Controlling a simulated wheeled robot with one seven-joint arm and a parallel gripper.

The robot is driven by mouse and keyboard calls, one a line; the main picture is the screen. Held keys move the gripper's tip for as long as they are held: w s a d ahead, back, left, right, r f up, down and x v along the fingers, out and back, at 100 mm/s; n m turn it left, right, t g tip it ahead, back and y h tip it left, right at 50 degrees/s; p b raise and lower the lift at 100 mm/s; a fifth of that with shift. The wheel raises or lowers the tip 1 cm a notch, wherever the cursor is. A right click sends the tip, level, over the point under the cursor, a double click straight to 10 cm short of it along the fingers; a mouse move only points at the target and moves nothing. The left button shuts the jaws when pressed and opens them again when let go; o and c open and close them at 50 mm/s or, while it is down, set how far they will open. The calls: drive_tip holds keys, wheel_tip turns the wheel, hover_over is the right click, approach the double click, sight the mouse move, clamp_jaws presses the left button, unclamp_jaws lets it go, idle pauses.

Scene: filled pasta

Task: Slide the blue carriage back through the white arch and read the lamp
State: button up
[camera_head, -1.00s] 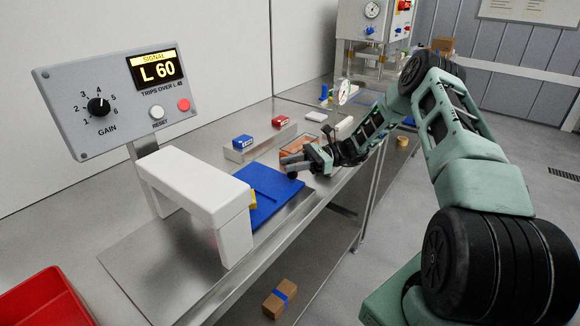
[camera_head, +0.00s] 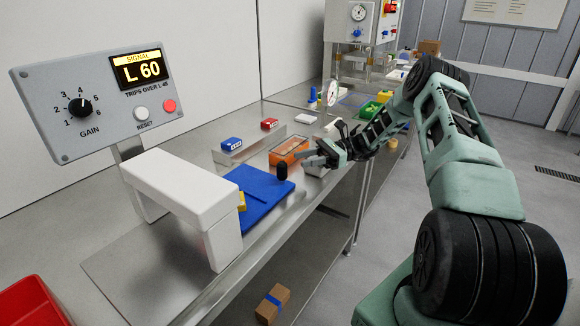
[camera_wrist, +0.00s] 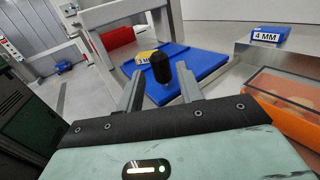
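The blue carriage (camera_head: 262,187) is a flat plate with an upright black knob (camera_head: 281,172) near its far right end. A yellow block (camera_head: 241,201) sits on it beside the white arch (camera_head: 180,187). The carriage's near end is hidden by the arch. My gripper (camera_head: 305,153) is just right of the knob, apart from it. In the wrist view its fingers (camera_wrist: 158,92) are spread, with the knob (camera_wrist: 162,68) beyond them and nothing held. The grey panel (camera_head: 95,100) reads "SIGNAL L 60". Its round red lamp or button (camera_head: 169,105) looks red; I cannot tell whether it is lit.
An orange bin (camera_head: 289,151) stands close behind my gripper. A blue block (camera_head: 232,144) and a red block (camera_head: 269,124) are on a grey step behind the carriage. A red tray (camera_head: 35,303) is at the lower left. The bench's front edge runs just right of the carriage.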

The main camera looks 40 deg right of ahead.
drive_tip(key=b+v, duration=0.2)
drive_tip(key=v, duration=0.8)
idle(0.3)
